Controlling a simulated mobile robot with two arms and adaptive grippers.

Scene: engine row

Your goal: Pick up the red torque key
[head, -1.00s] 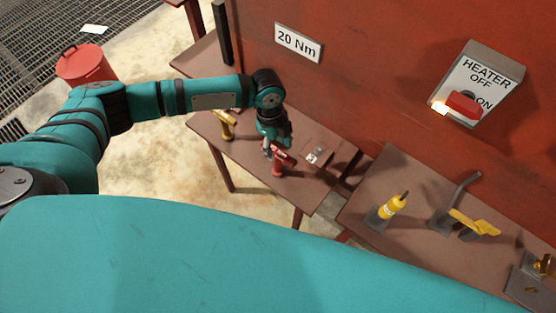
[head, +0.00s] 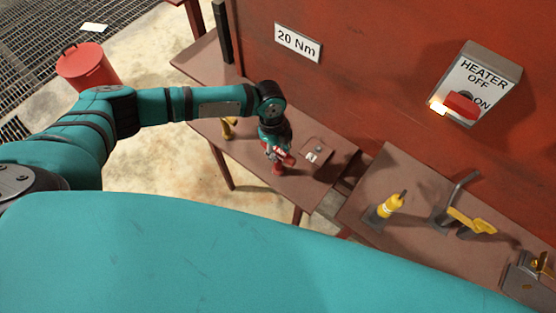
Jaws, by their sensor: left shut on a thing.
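The red torque key (head: 279,166) stands on the left brown table (head: 236,147) in the head view, below the 20 Nm sign (head: 298,43). My left gripper (head: 271,152) reaches down from above and is shut on its upper part. The gripper hides part of the key, and I cannot tell whether its foot is touching the tabletop. My right gripper does not show.
A yellow tool (head: 228,131) stands behind my left forearm. A small grey plate (head: 313,157) lies right of the key. The right table holds a yellow bottle-like tool (head: 390,205) and a yellow-handled lever (head: 471,222). A heater switch (head: 462,106) is on the red wall.

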